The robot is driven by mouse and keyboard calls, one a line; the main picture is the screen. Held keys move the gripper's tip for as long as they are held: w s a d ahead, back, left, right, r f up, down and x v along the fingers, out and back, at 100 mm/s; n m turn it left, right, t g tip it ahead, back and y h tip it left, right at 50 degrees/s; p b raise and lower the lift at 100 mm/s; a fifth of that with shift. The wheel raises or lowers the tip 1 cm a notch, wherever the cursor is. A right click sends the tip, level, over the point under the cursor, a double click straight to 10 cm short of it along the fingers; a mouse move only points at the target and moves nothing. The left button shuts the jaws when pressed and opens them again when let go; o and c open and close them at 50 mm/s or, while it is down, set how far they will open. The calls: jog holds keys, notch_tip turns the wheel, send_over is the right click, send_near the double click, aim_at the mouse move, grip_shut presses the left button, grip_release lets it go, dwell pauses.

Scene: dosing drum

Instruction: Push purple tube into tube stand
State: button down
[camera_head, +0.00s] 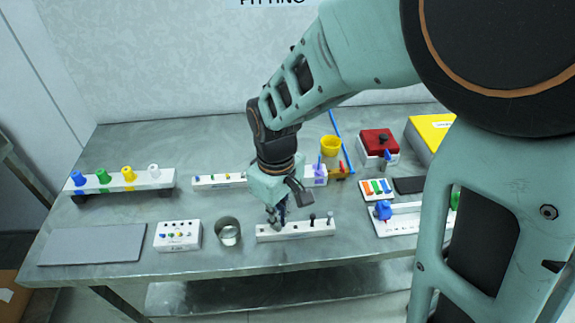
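A small purple tube-like piece (318,167) stands upright at the right end of a long white block (232,181) at the middle back of the table. This block looks like a tube stand, with small coloured parts along it, and my wrist hides its middle. I cannot tell how deep the purple piece sits. My gripper (275,217) points down over the left part of a front white block (296,231) with dark pegs. It is apart from the purple piece, to its front left. Its fingertips are too small and dark to show whether they are open or shut.
Left are a rack with coloured caps (122,180), a grey mat (92,244), a white box (178,235) and a metal cup (228,231). Right are a yellow cup (330,145), a blue rod (341,141), a red box (379,141) and a white tray (402,222).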

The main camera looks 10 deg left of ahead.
jog(key=shift+f, duration=0.3)
jog(key=c, duration=2.1)
grip_release()
jog(key=shift+r, duration=0.1)
notch_tip(320, 180, up, 12)
